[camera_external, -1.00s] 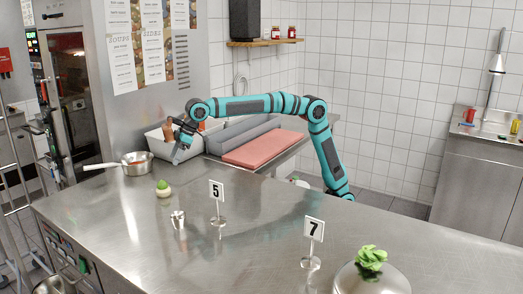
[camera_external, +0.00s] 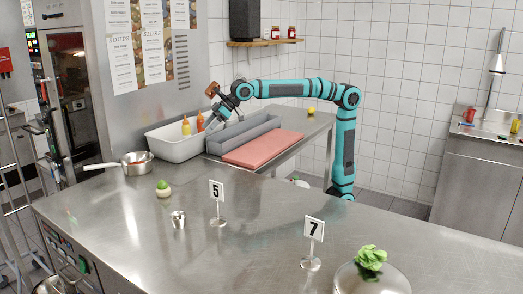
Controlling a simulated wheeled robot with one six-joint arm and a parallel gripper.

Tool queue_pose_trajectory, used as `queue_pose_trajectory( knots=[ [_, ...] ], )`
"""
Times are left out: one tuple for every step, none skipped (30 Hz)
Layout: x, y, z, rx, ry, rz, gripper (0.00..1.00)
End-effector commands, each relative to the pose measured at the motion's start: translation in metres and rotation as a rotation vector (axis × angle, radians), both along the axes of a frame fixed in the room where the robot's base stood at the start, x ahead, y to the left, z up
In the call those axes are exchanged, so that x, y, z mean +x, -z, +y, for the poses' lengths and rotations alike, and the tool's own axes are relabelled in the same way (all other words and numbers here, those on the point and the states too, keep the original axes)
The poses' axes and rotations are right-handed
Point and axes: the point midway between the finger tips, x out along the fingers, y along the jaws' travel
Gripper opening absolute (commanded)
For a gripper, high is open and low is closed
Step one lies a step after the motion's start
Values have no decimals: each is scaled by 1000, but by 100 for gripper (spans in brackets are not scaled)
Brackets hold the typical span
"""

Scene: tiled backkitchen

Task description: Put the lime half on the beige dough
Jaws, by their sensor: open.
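The green lime half (camera_external: 162,184) sits on top of the beige dough (camera_external: 164,193) on the steel counter, at the left in the external view. The two touch, and the lime looks upright and roughly centred on the dough. My gripper (camera_external: 211,124) is open and empty. It is up and behind them, over the white bin and the grey tray, well apart from the lime and dough.
A white bin (camera_external: 172,149) holds a yellow and a red bottle. A grey tray (camera_external: 250,131) and red board (camera_external: 262,148) lie beside it. A saucepan (camera_external: 137,168), metal cup (camera_external: 178,220) and number stands 5 (camera_external: 217,190) and 7 (camera_external: 313,229) stand on the counter.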

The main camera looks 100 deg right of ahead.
Motion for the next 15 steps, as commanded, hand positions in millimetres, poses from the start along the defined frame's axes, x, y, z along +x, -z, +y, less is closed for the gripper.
queue_pose_trajectory(
  knots=[
    [-18, -6, -8, 4, 7, -27, 63],
    [-27, -9, -12, 7, 10, -43, 63],
    [-39, -13, -17, 10, 14, -65, 63],
    [-48, -14, -21, 11, 17, -79, 63],
    [-57, -17, -24, 14, 20, -97, 63],
    [-69, -19, -29, 17, 25, -118, 63],
    [-78, -20, -33, 19, 27, -134, 63],
    [-88, -22, -36, 21, 31, -149, 63],
    [-100, -24, -41, 23, 35, -171, 63],
    [-109, -24, -44, 24, 39, -187, 63],
    [-119, -25, -47, 27, 42, -203, 63],
    [-131, -26, -52, 29, 46, -226, 63],
    [-141, -26, -55, 30, 49, -241, 63],
    [-150, -26, -57, 32, 52, -258, 63],
    [-162, -26, -61, 34, 57, -279, 63]
  ],
)
